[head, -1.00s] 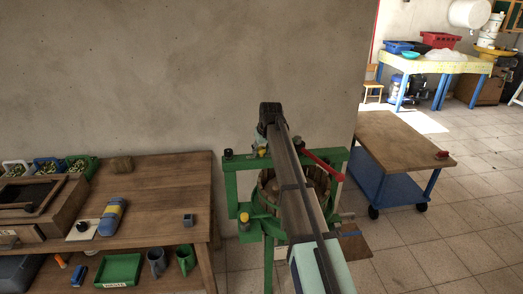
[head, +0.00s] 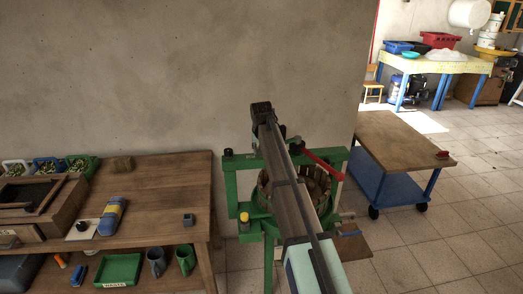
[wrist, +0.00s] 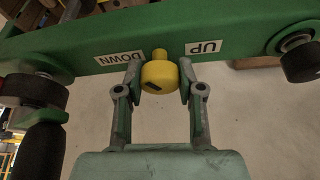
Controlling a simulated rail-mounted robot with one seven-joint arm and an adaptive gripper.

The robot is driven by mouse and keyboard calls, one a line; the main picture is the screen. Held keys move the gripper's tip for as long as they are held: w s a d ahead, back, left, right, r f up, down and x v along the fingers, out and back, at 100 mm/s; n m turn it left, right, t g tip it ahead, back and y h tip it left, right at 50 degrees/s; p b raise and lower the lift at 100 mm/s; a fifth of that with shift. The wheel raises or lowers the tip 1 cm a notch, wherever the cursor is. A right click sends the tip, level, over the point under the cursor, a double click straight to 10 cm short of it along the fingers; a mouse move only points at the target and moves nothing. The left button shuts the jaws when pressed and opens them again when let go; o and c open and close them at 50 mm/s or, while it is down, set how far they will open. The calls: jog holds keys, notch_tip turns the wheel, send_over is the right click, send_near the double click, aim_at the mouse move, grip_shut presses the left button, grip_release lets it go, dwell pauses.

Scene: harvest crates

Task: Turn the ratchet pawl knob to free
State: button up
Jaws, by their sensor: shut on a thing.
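A yellow knob (wrist: 160,73) with a dark mark on its lower left face sits at the green beam (wrist: 225,37) in the wrist view. My gripper (wrist: 158,78) is shut on this knob, one finger on each side. In the head view my arm covers my gripper and this knob. Another yellow knob (head: 245,217) shows on the front left of the green press frame (head: 231,190).
Black knobs show at the right (wrist: 302,62) and left (wrist: 38,92) of the beam in the wrist view. A red handle (head: 323,165) crosses the frame's right side. A wooden bench (head: 165,185) stands left, a wheeled cart (head: 405,137) right.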

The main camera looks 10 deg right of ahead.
jog(key=m+h, duration=0.1)
jog(key=m, duration=0.1)
jog(key=m+g, duration=0.1)
jog(key=m, duration=0.2)
jog(key=shift+h+b, duration=0.3)
jog(key=shift+h, duration=0.1)
jog(key=shift+m, duration=0.3)
jog(key=o, duration=1.1)
jog(key=shift+o, duration=0.2)
jog(key=v, duration=1.2)
jog(key=shift+a, duration=0.1)
